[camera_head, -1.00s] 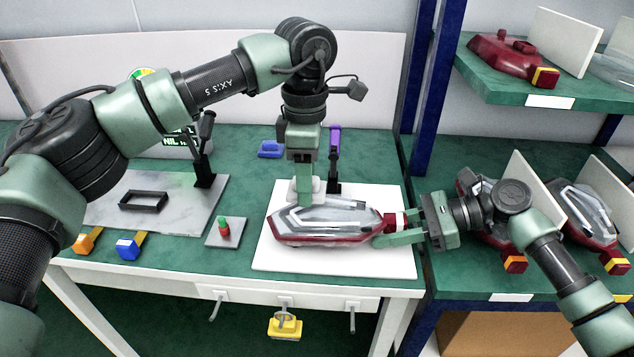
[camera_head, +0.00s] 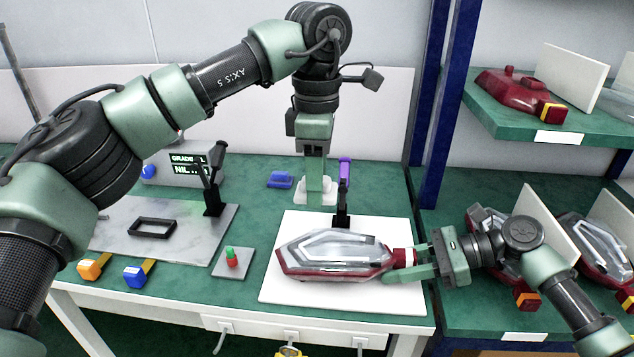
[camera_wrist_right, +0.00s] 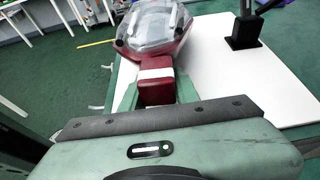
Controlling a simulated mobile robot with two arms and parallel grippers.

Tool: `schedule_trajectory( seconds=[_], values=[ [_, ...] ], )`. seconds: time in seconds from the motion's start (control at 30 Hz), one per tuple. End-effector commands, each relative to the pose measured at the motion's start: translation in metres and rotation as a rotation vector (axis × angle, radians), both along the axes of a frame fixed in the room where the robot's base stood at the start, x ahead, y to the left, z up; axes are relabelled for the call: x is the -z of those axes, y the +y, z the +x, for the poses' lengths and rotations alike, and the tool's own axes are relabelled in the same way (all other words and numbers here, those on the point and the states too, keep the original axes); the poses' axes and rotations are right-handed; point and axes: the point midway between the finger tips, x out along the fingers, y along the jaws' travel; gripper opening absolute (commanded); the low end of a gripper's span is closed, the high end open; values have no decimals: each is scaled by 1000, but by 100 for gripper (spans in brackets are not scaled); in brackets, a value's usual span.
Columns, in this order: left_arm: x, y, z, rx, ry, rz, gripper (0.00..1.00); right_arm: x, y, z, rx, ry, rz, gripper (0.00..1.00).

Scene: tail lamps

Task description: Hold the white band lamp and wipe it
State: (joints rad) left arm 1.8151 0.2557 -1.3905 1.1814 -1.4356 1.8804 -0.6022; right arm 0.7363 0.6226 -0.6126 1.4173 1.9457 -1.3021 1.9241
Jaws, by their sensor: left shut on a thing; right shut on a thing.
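The white band lamp (camera_head: 333,254) has a clear lens, a dark red rim and a red end with a white band (camera_head: 403,256). It lies over the white board (camera_head: 300,300) on the bench. My right gripper (camera_head: 397,264) is shut on its red end from the right; the right wrist view shows the banded red end (camera_wrist_right: 156,80) between the fingers. My left gripper (camera_head: 316,182) points down, shut on a white cloth or pad (camera_head: 312,195). The pad is behind the lamp, apart from it, near the board's back edge.
A black stand with a purple top (camera_head: 344,175) is just behind the lamp. A blue block (camera_head: 280,180) lies behind the board. A button plate (camera_head: 232,262) and grey plate (camera_head: 110,240) are at left. Shelves with other lamps (camera_head: 597,245) stand at right.

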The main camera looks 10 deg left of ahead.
Motion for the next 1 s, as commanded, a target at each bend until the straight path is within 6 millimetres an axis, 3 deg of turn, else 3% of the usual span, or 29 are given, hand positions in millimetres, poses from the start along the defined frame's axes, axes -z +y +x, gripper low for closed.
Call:
schedule_trajectory(
  seconds=[0.23,0.27,0.33,0.73,0.87,1.0],
  values=[
    [0,0,0,0,0,0,12,-1,0,0,1,-1,3,0],
    [0,0,0,0,0,0,12,-1,0,0,1,-1,3,36],
    [0,0,0,0,0,0,12,-1,0,0,1,-1,3,56],
    [0,0,0,0,0,0,12,-2,-3,1,2,-1,1,56],
    [0,0,0,0,0,0,12,-8,-18,1,2,-1,1,56],
    [0,0,0,0,0,0,12,-19,-46,1,4,-2,0,56]
  ],
)
